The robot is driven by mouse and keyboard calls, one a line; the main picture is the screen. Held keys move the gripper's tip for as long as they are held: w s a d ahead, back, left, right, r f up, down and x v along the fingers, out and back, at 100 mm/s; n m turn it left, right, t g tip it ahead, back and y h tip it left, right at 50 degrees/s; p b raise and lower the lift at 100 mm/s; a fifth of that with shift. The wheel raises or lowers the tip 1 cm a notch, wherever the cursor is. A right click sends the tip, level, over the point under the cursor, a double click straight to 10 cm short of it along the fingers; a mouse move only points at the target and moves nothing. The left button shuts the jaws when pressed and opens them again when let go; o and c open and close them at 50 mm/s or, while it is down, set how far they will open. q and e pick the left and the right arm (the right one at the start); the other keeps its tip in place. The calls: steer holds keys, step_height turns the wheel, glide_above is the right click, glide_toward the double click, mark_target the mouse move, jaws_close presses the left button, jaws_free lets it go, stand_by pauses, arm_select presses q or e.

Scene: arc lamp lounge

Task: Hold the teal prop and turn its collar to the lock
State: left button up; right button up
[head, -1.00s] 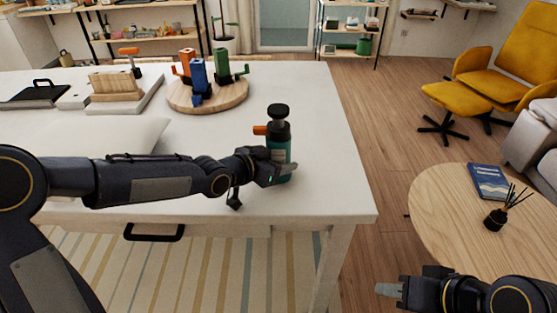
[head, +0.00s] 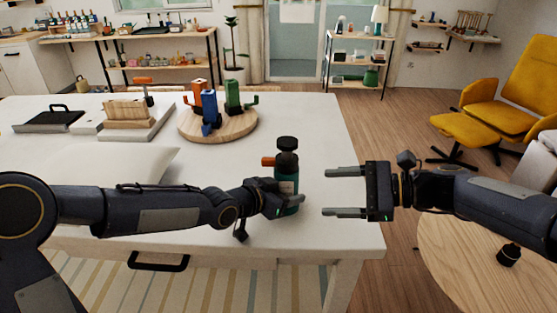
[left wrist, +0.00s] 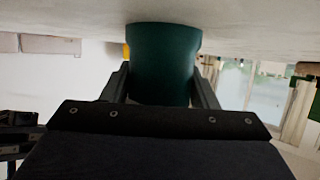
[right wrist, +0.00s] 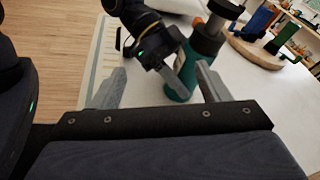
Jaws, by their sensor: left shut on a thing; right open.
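The teal prop (head: 288,187) stands upright near the right edge of the white table. It has a dark collar and a black knob (head: 287,143) on top, and an orange tab (head: 268,161) sticks out to its left. My left gripper (head: 285,200) is shut around the prop's lower body; the teal body (left wrist: 163,62) fills the space between its fingers in the left wrist view. My right gripper (head: 334,192) is open and empty, to the right of the prop and apart from it. In the right wrist view the prop (right wrist: 185,75) shows beyond the open fingers (right wrist: 165,85).
A round wooden board (head: 240,127) with orange, blue and green upright pieces stands farther back on the white table (head: 330,125). A grey tray with a wooden block (head: 127,114) and a pale cushion are at left. A round wooden side table (head: 450,275) is at lower right.

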mark_target(278, 160)
steer(key=w+m+t+y, duration=0.1)
steer(key=w+m+y, duration=0.25)
steer(key=w, duration=0.35)
steer(key=shift+m+h, duration=0.45)
steer(key=x, duration=1.2)
steer(key=shift+w+a, duration=0.15)
steer(key=shift+a, duration=0.15)
steer(key=c, duration=1)
steer(key=shift+o, duration=0.2)
steer(key=shift+r+t, duration=0.1)
steer(key=shift+t, duration=0.2)
